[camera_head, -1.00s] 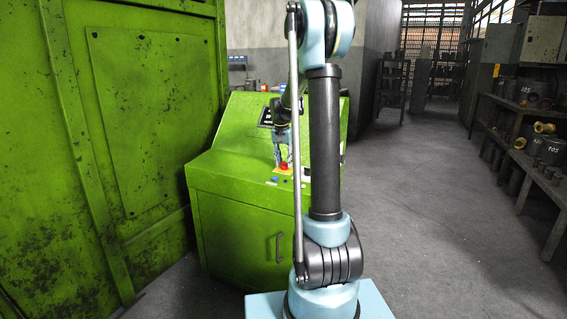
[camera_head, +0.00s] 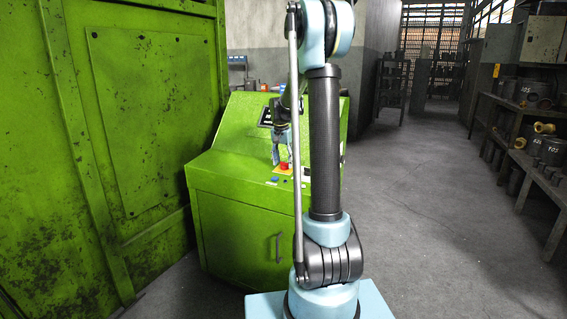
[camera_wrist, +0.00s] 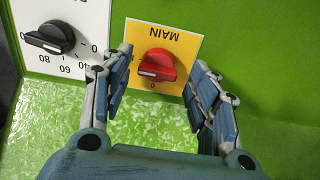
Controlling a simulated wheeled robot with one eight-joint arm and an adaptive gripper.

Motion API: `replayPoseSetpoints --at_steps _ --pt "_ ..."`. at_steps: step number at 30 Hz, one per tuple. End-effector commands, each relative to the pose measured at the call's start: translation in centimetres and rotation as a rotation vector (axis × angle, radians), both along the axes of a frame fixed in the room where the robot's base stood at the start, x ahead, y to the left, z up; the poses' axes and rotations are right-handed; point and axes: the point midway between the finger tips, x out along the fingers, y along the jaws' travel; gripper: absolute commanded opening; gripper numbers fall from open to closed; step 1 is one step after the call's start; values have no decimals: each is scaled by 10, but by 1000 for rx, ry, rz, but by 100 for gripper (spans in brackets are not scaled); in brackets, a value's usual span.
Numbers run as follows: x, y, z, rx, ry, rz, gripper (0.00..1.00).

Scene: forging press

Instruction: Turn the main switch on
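The main switch (camera_wrist: 157,66) is a red rotary knob on a yellow plate (camera_wrist: 185,48) marked MAIN, seen in the wrist view on the green panel. Its white pointer mark is at the lower left, near a "0" on the plate. My gripper (camera_wrist: 160,80) is open, with one finger to the left of the knob and one to the right, both apart from it. In the head view my gripper (camera_head: 280,150) is over the green console (camera_head: 235,215), above a red spot on a yellow plate; the fine detail is too small to tell there.
A black rotary knob (camera_wrist: 50,38) on a white numbered dial sits left of the main switch, close to my left finger. A large green machine wall (camera_head: 150,110) stands left of the console. Shelves (camera_head: 530,120) with metal parts line the right; the floor between is clear.

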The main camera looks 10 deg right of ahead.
Motion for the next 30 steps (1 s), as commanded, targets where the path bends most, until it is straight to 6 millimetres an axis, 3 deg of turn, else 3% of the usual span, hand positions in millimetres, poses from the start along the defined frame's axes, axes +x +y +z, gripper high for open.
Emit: replayPoseSetpoints --at_steps 11,30 --pt "-2 0 6 -1 2 0 55" --pt "-12 9 106 -1 2 0 55"
